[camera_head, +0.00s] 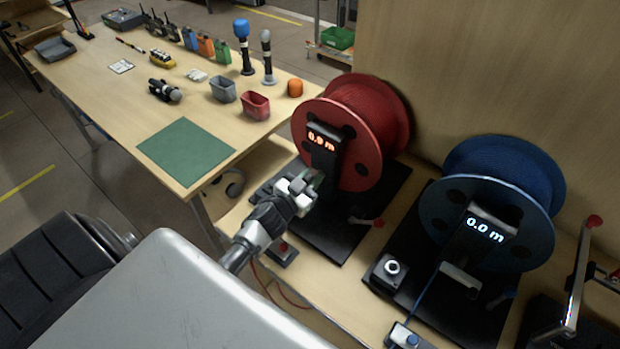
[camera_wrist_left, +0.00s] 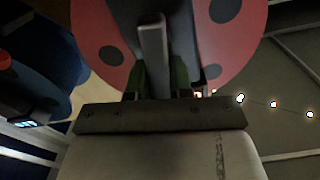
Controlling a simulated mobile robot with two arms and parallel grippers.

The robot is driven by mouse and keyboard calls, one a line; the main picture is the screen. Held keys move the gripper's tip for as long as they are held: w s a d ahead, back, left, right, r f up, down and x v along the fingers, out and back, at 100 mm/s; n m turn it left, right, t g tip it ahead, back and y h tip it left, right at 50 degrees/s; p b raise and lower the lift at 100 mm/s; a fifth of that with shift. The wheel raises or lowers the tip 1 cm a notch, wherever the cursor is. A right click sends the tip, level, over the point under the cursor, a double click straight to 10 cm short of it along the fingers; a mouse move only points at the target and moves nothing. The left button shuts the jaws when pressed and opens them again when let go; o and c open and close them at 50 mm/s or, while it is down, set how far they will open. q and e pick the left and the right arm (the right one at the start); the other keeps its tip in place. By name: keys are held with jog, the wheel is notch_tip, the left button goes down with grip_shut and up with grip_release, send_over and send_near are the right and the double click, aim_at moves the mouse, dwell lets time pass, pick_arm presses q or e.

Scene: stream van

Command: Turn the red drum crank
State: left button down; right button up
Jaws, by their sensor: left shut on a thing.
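The red drum (camera_head: 385,112) stands upright on a black base, with a display (camera_head: 324,140) in orange digits that seems to read 0.9 m. My left gripper (camera_head: 317,182) is at the drum's front, just below the display. In the left wrist view the red flange (camera_wrist_left: 98,28) fills the top, and a grey bar (camera_wrist_left: 152,50) stands between my left fingers, which show green. My left gripper is shut on this bar, apparently the crank; its grip is mostly hidden in the head view. My right gripper is not in view.
A small red-tipped lever (camera_head: 375,222) sticks out at the base's right. The blue drum (camera_head: 510,165), reading 0.0 m, stands close on the right. A wooden panel (camera_head: 470,75) rises behind both drums. A table with a green mat (camera_head: 186,151), microphones and bins is at upper left.

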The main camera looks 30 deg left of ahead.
pick_arm(q)
jog(key=m, duration=0.1)
jog(key=m+b, duration=0.1)
jog(key=m, duration=0.1)
jog(key=d+m, duration=0.1)
jog(key=shift+f+m, duration=0.3)
jog(key=m, duration=0.1)
jog(key=m+b, duration=0.2)
jog(key=shift+d+f+m, duration=0.25)
jog(key=shift+f+m, duration=0.05)
jog(key=m+b, duration=0.2)
jog(key=m, duration=0.1)
jog(key=f+m, duration=0.1)
jog(key=m, duration=0.1)
jog(key=shift+d+b, duration=0.25)
jog(key=shift+b, duration=0.15)
jog(key=shift+f+m+b, duration=0.25)
jog(key=shift+m+b, duration=0.25)
jog(key=shift+m, duration=0.6)
jog(key=shift+s+m, duration=0.1)
jog(key=shift+m, duration=0.2)
